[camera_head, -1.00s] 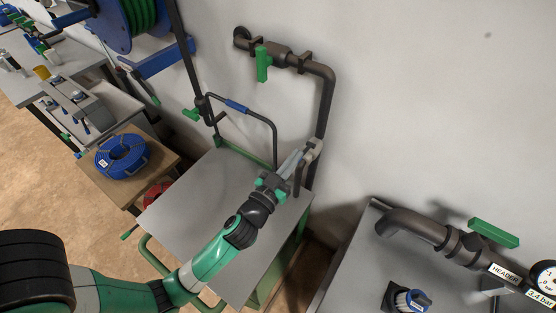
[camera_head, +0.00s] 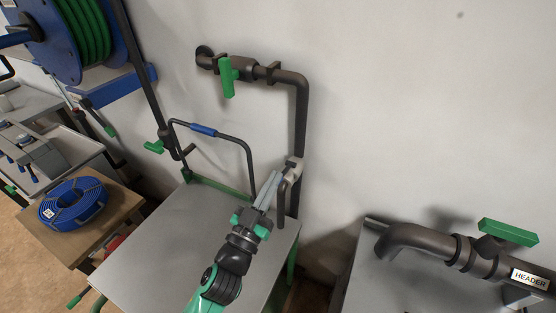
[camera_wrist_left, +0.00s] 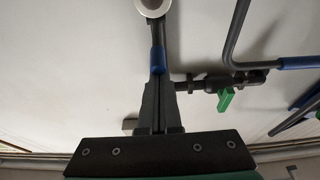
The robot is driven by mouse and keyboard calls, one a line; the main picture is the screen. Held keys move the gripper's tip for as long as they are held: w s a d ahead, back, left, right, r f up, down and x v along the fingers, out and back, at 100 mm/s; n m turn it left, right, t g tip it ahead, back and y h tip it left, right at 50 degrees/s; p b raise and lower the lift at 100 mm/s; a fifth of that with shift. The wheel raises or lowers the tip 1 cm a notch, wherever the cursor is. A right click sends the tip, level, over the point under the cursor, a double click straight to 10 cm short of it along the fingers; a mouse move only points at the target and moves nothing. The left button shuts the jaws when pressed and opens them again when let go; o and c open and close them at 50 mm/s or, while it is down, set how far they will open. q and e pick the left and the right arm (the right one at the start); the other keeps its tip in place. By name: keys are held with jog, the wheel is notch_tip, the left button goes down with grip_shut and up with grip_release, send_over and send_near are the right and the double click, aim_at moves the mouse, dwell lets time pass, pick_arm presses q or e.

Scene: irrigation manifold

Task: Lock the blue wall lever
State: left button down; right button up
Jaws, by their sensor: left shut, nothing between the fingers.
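In the left wrist view a dark lever with a blue grip (camera_wrist_left: 158,60) hangs from a pale round fitting (camera_wrist_left: 152,8) on the wall. In the head view the grey fitting (camera_head: 294,167) sits low on the dark wall pipe, and I cannot make out the blue grip there. My left gripper (camera_head: 275,176) is shut and empty, pointing up just left of that fitting. In the left wrist view its closed fingers (camera_wrist_left: 158,85) overlap the lower end of the blue grip; I cannot tell whether they touch it. My right gripper is not in view.
A grey cart (camera_head: 165,235) with a blue-sleeved handle (camera_head: 203,130) stands below the pipe. A green valve handle (camera_head: 228,78) is on the upper pipe. A header pipe with a green handle (camera_head: 508,232) lies at right. The wall between is clear.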

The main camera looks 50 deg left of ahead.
pick_arm(q)
jog(key=shift+w+f+g, duration=0.1)
jog(key=shift+f+g, duration=0.3)
jog(key=shift+f, duration=0.35)
notch_tip(320, 180, up, 6)
jog(key=p, duration=0.5)
jog(key=b+v, duration=0.3)
jog(key=v, duration=0.6)
jog(key=shift+s+t, duration=0.3)
jog(key=shift+s, duration=0.05)
jog(key=shift+w+r, duration=0.1)
